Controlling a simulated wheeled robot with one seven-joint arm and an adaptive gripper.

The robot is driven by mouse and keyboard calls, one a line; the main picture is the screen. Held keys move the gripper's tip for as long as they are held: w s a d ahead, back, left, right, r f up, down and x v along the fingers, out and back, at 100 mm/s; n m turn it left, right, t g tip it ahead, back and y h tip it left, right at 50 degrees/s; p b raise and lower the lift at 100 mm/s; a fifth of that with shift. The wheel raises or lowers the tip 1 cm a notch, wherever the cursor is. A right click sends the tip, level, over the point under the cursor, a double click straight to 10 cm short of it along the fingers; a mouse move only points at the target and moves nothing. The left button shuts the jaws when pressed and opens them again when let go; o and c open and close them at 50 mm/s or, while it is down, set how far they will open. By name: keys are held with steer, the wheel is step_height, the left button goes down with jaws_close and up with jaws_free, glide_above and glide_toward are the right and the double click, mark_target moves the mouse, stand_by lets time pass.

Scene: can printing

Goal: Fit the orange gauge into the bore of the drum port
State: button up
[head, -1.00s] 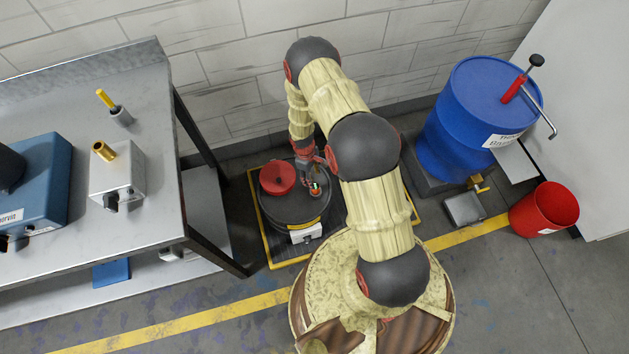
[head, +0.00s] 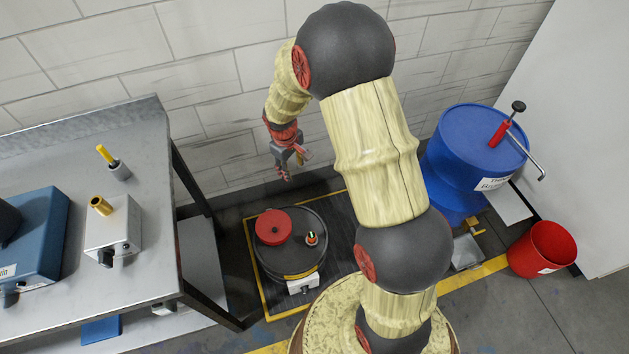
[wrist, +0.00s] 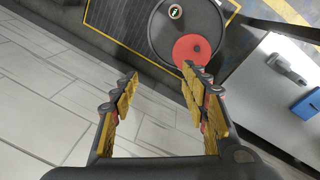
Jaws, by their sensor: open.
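The small orange gauge (head: 311,240) with a green mark on top stands upright at the port on the right side of the black drum's top (head: 290,255). Its lower part is hidden, so I cannot tell how deep it sits in the bore. In the wrist view, the gauge (wrist: 175,12) shows small on the drum top (wrist: 205,25), near the picture's top edge. My gripper (head: 287,174) is open and empty, raised well above and behind the drum, clear of the gauge. In the wrist view, its fingers (wrist: 160,76) are spread with nothing between them.
A red disc (head: 272,227) lies on the drum top beside the gauge. A metal bench (head: 60,125) stands at left, with a grey block (head: 115,230) on it. A blue drum (head: 455,165) and a red bucket (head: 542,250) stand at right. The block wall is close behind my gripper.

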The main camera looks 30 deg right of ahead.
steer(key=s+a+r+m+t, duration=0.15)
steer(key=s+r, duration=0.35)
steer(key=r, duration=0.6)
steer(key=s+a+r+m+t, duration=0.15)
steer(key=s+r, duration=0.35)
steer(key=r, duration=0.6)
steer(key=s+a+r, duration=0.2)
steer(key=s+r, duration=0.2)
steer(key=s, duration=0.4)
steer(key=s+a+r+m+t+y, duration=0.1)
steer(key=s+r, duration=0.3)
steer(key=s, duration=0.4)
steer(key=shift+s+a+r+t, duration=0.2)
steer(key=shift+a+r+t, duration=0.1)
steer(key=shift+a, duration=0.35)
